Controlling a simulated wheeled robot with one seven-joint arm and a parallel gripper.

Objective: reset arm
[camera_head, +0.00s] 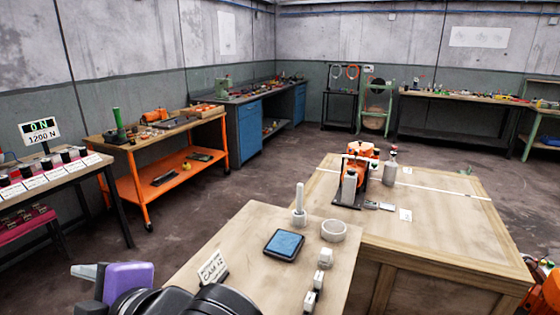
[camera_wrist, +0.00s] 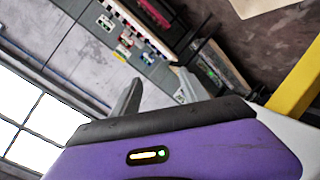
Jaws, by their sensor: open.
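My gripper (camera_head: 84,272) is at the bottom left of the head view, with its purple housing beside the near table's left edge. In the wrist view my gripper (camera_wrist: 156,90) shows two grey fingers spread apart with nothing between them. The wrist view is tilted and looks out at the room. My black arm links fill the bottom of the head view and hide part of the near table.
The near table (camera_head: 250,225) holds an upright white peg (camera_head: 299,205), a blue-topped pad (camera_head: 284,244), a light grey ring (camera_head: 333,230), small white blocks (camera_head: 324,257) and a sign (camera_head: 213,266). An orange device (camera_head: 362,150) stands on the wooden table behind.

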